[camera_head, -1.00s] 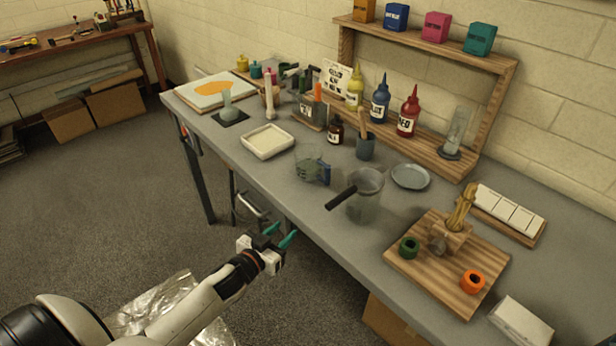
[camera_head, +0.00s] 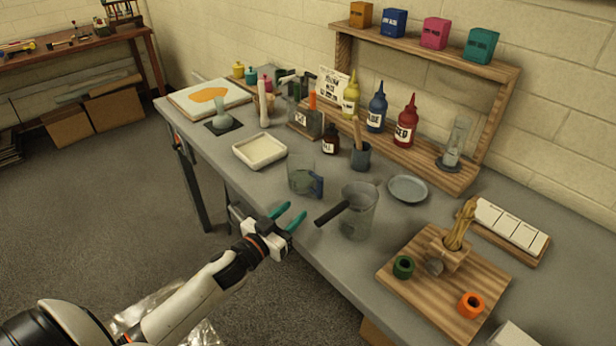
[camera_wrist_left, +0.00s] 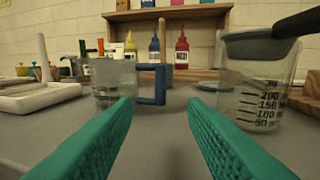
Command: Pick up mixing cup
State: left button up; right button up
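A clear cup with a blue handle (camera_head: 303,174) stands upright near the table's front edge; it also shows left of centre in the left wrist view (camera_wrist_left: 115,82). I cannot tell for certain which one is the mixing cup. My left gripper (camera_head: 297,211) is open and empty near the front edge, short of both. Its teal fingers (camera_wrist_left: 160,106) point toward the blue-handled cup. My right gripper is not in view.
A white tray (camera_head: 260,163) lies left of the cup. Behind are a dark bottle (camera_head: 331,139), a grey stick holder (camera_head: 360,157) and a grey dish (camera_head: 408,199). A wooden board (camera_head: 425,297) lies right. Paint bottles line the wooden shelf (camera_head: 430,158).

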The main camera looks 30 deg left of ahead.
aim_at(318, 189)
pick_arm(q)
jog(key=w, duration=0.5)
jog(key=shift+w+d+r+p, duration=0.15)
jog(key=shift+d+p, duration=0.25)
jog(key=shift+w, duration=0.4)
jog(key=w, duration=0.3)
jog(key=w+d+p, duration=0.1)
jog(key=shift+w+r, duration=0.15)
jog(key=shift+w, duration=0.6)
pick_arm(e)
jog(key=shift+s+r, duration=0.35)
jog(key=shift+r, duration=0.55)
pick_arm(q)
jog(key=shift+c, duration=0.2)
grip_shut()
